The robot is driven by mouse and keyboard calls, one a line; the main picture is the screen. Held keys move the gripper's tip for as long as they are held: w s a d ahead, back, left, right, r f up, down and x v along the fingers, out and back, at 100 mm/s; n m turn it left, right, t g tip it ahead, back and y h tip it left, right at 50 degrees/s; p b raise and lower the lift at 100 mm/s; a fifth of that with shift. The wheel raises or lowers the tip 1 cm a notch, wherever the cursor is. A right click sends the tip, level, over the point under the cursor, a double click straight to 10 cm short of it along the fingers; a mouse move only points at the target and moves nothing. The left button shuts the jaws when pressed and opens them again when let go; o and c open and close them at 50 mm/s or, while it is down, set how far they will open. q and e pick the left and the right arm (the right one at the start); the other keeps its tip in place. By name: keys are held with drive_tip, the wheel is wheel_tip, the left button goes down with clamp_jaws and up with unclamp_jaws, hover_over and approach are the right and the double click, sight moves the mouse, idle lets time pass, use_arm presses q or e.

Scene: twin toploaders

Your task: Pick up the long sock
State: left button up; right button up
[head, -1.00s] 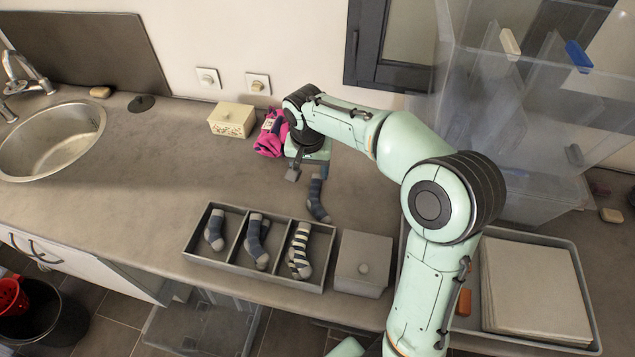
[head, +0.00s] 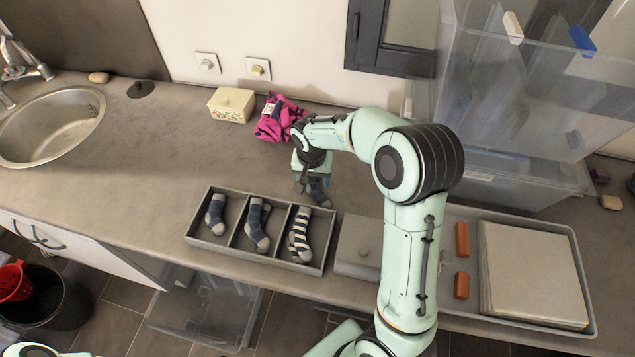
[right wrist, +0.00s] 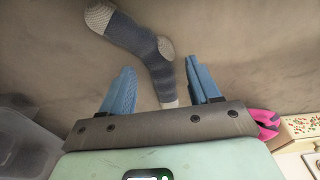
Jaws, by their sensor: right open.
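A dark blue-grey sock (head: 318,194) with lighter heel, toe and cuff lies on the counter behind the divided tray, partly hidden by my right gripper (head: 303,187). In the right wrist view the sock (right wrist: 135,40) runs from the upper left down between the two blue fingers of the right gripper (right wrist: 158,75). The fingers are apart, with a gap on both sides of the sock's leg. I cannot tell exactly how high they are above the counter. My left gripper is out of view.
A grey divided tray (head: 187,233) in front holds three other socks, one striped. A lidded grey box (head: 357,247) stands right of it. A pink cloth (head: 277,122) and a cream box (head: 231,104) are behind. Clear counter lies to the left.

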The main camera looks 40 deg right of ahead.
drive_tip(key=shift+w+d+f, duration=0.1)
drive_tip(key=shift+w+f, duration=0.1)
drive_tip(key=shift+f, duration=0.55)
drive_tip(key=c, duration=1.1)
drive_tip(key=shift+r, duration=0.15)
